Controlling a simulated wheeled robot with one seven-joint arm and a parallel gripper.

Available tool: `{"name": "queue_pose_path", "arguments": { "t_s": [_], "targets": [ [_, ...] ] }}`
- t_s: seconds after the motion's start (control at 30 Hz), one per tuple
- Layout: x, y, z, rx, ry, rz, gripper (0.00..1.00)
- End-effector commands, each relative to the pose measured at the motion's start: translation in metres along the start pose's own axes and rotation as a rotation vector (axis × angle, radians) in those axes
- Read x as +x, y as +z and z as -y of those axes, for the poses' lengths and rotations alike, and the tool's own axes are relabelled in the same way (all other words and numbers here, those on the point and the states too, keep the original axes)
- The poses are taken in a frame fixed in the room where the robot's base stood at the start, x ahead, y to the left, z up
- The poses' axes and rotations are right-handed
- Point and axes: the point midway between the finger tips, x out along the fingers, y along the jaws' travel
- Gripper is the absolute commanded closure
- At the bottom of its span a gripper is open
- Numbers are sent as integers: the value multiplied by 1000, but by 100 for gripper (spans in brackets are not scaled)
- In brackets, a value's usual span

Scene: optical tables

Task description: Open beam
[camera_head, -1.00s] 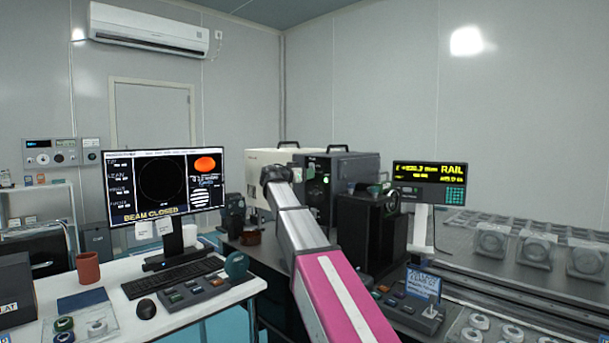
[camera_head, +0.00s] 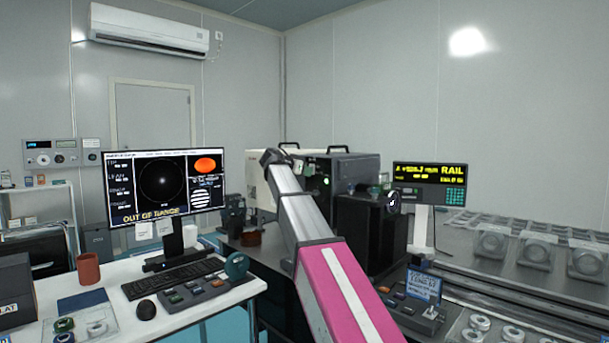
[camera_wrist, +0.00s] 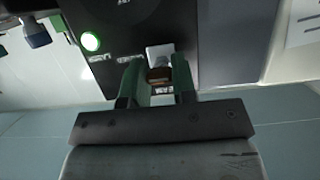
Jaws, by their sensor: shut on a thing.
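In the wrist view my gripper (camera_wrist: 160,88) has its two green fingers close around a small brown and white lever or knob (camera_wrist: 159,72) on the front of a black instrument box (camera_wrist: 125,45). The fingers are shut on it. A lit green indicator (camera_wrist: 90,41) sits to the left on the same face. In the head view the black box (camera_head: 350,170) stands on the dark table behind my arm, and my gripper is hidden there. The monitor (camera_head: 165,185) reads "OUT OF RANGE" under a dark circular picture with a small bright spot.
A rail readout display (camera_head: 430,175) stands right of the box. A control box with a blue-and-white card (camera_head: 424,284) lies in front. The white desk holds a keyboard (camera_head: 173,280), a mouse (camera_head: 147,309) and a brown mug (camera_head: 88,268). Lens mounts (camera_head: 537,248) line the right table.

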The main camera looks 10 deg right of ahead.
Motion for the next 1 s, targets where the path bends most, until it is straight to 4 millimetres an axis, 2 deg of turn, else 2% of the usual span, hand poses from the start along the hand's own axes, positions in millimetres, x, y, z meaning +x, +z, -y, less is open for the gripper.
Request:
{"name": "queue_pose_path", "arguments": {
  "t_s": [0.03,0.6,1.0],
  "targets": [
    [0,-5,2,3,0,45,98],
    [-1,-22,2,0,0,545,98],
    [-1,-26,1,0,-1,718,98]
  ]
}}
